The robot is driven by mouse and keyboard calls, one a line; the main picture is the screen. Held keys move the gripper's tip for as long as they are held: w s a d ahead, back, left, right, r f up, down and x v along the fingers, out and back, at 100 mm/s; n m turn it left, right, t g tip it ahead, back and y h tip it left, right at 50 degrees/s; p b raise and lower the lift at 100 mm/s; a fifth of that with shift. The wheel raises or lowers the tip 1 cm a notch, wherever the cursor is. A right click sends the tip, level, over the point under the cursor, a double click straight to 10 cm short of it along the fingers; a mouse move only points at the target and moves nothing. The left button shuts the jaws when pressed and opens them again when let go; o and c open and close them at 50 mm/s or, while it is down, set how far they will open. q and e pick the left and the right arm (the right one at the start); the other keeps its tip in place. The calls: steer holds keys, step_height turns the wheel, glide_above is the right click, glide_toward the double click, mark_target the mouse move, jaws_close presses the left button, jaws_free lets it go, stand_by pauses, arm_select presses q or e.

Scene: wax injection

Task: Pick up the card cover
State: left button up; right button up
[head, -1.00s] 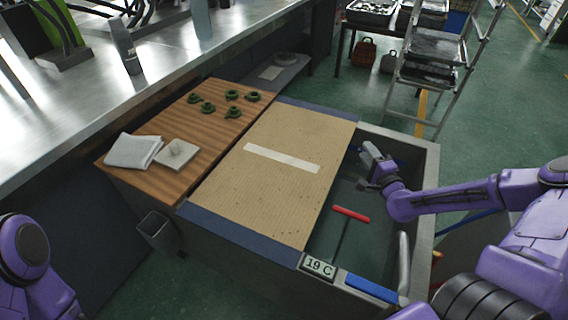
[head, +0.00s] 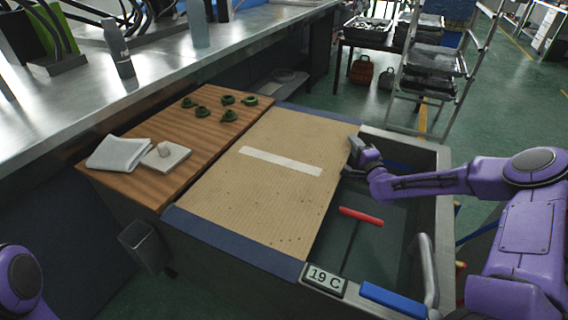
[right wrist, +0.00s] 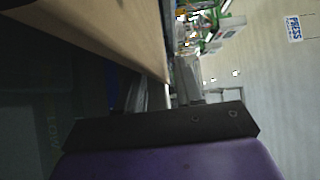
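The card cover (head: 262,190), a tan cardboard sheet with a white strip of tape across it, lies flat over the left part of the grey tank. My right gripper (head: 354,150) is at the cover's right edge, over the open part of the tank. In the right wrist view the cover (right wrist: 120,30) runs down to the gripper (right wrist: 160,92). Its edge reaches between the two fingers, which look apart; firm contact cannot be made out. Of my left arm only a purple link shows at the lower left; its gripper is out of view.
A wooden board (head: 120,184) left of the cover holds several green wax pieces, a folded cloth (head: 118,153) and a pale block (head: 166,157). A red-handled tool (head: 361,216) stands in the open tank (head: 438,200). A rack (head: 428,85) stands behind.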

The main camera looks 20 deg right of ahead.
steer(key=shift+r, duration=0.1)
jaws_close()
stand_by(1.3)
